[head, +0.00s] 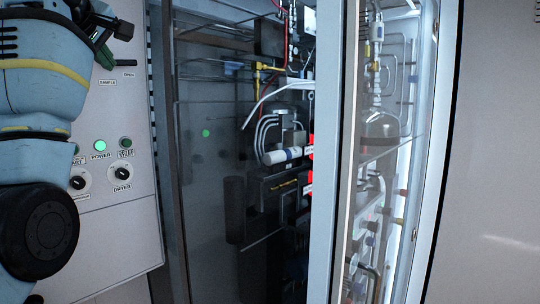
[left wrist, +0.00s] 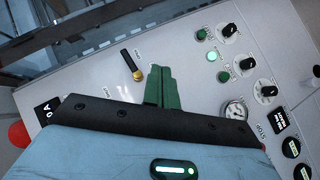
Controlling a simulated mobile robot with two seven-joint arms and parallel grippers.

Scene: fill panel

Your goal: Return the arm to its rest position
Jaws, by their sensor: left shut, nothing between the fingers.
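My left arm comes in from the left in the head view, in front of a light grey control panel (head: 110,225). My left gripper (head: 105,58) is at the upper left, its green fingers together with nothing between them. In the left wrist view the green fingers (left wrist: 163,86) are closed side by side over the panel (left wrist: 190,75). A black lever handle (left wrist: 129,59) with a brass pivot lies just beyond the fingertips; it also shows beside the gripper in the head view (head: 126,62). I cannot tell whether they touch. My right gripper is in neither view.
Knobs and green lamps sit on the panel, including the dryer knob (head: 121,172). Right of it stands a cabinet with a dark glass door (head: 215,200) and lit pipework inside. A red button (left wrist: 19,135) shows at the wrist view's left edge. A plain wall (head: 500,150) is at far right.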

